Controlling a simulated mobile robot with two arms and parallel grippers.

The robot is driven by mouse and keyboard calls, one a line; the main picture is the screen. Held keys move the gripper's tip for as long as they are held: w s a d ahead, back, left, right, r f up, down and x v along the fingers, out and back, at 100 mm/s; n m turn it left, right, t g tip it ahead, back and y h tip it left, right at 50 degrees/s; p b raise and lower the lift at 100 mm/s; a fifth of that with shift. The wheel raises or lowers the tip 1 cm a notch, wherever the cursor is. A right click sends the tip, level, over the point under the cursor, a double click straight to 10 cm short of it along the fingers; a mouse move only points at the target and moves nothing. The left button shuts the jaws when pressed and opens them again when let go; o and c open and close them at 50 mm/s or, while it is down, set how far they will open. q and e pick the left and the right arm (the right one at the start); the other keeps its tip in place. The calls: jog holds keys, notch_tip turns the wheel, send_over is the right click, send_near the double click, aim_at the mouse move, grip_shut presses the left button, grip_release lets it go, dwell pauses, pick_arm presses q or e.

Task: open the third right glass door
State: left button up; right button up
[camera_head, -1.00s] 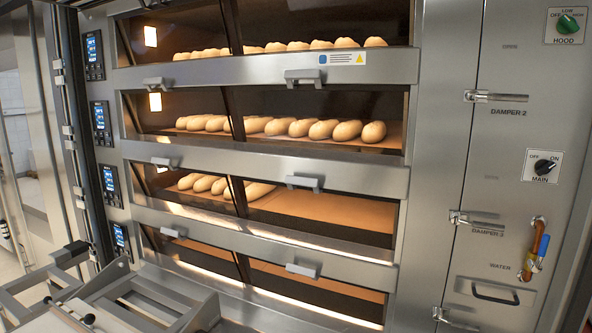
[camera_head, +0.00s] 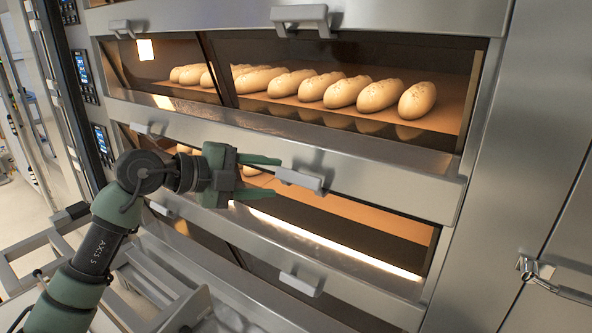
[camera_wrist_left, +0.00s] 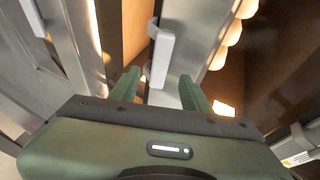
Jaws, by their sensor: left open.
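The third right glass door (camera_head: 350,222) is shut, with an orange-lit deck behind its glass. Its grey bar handle (camera_head: 300,178) is on the steel band along the top of the glass. My left gripper (camera_head: 276,175) is at the left end of this handle, with its green fingers open and pointing right. In the left wrist view, the handle (camera_wrist_left: 160,58) lies ahead of and between the open fingertips (camera_wrist_left: 160,82). I cannot tell whether they touch it. My left gripper and forearm hide part of the left glass. My right gripper does not show.
Another handle (camera_head: 300,18) is above and a lower handle (camera_head: 301,283) is below. Several loaves (camera_head: 348,91) lie behind the second right glass. A metal rack (camera_head: 165,285) stands at the lower left. A steel panel with a latch (camera_head: 540,275) is at the right.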

aim_at(296, 179)
pick_arm(q)
jog(key=p+x, duration=0.2)
jog(key=x, duration=0.4)
jog(key=shift+s+r, duration=0.1)
jog(key=shift+d+f, duration=0.2)
jog(key=shift+d, duration=0.1)
grip_shut()
jog(key=shift+f, duration=0.1)
dwell(0.9)
